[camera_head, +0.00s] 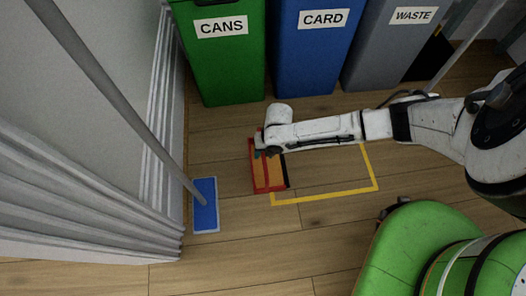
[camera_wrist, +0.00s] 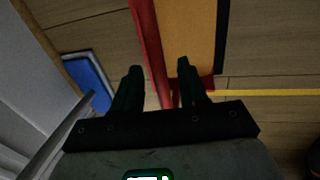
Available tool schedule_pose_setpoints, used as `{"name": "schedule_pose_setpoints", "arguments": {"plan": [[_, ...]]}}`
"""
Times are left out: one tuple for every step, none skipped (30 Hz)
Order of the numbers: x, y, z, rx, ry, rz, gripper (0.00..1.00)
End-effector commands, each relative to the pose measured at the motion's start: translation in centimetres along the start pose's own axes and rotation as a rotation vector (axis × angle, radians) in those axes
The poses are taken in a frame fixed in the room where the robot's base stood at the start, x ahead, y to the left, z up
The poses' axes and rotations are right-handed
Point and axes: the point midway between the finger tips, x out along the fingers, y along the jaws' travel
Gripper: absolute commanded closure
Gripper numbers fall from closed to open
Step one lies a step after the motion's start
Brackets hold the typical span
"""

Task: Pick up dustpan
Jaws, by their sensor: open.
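A shallow tray-like thing with red walls, an orange floor and a black lip on its right, which looks like the dustpan (camera_head: 272,176), lies flat on the wooden floor. My gripper (camera_head: 264,152) is above its far end in the head view, where the arm's end hides part of it. In the wrist view my gripper (camera_wrist: 159,67) has its two dark fingers apart. The red wall of the dustpan (camera_wrist: 146,30) runs through the gap between them, and its orange floor lies to the right. Whether the fingers touch the wall cannot be told.
A blue mop head (camera_head: 205,208) with a long grey pole (camera_head: 112,90) stands left of the dustpan, by the white wall. Green (camera_head: 222,72), blue (camera_head: 308,65) and grey (camera_head: 383,60) bins stand behind. A yellow outline (camera_head: 325,196) marks bare floor to the right.

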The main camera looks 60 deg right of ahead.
Motion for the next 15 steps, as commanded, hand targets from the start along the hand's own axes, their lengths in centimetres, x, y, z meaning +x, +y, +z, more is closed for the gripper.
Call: {"name": "schedule_pose_setpoints", "arguments": {"plan": [[1.31,-0.04,-0.04,0.000,0.001,0.000,0.57],[1.57,-0.05,-0.02,0.000,0.001,0.000,0.57],[1.78,-0.04,0.00,0.000,0.000,0.000,0.57],[1.85,-0.03,0.02,0.000,0.000,0.000,0.57],[1.86,-0.02,0.04,0.000,0.000,0.000,0.57],[1.82,-0.01,0.05,0.000,0.000,0.000,0.57],[1.76,0.00,0.05,0.000,-0.001,0.000,0.57],[1.72,0.01,0.05,0.000,-0.001,0.000,0.57],[1.71,0.01,0.05,0.000,0.000,0.000,0.57],[1.71,0.01,0.04,0.000,0.000,0.000,0.57],[1.71,0.01,0.04,0.000,0.000,0.000,0.58],[1.71,0.00,0.04,0.000,0.000,0.000,0.62],[1.71,0.01,0.04,0.000,0.000,0.000,0.65],[1.71,0.00,0.04,0.000,0.000,0.000,0.68],[1.71,0.00,0.03,0.000,0.000,0.000,0.72]]}}
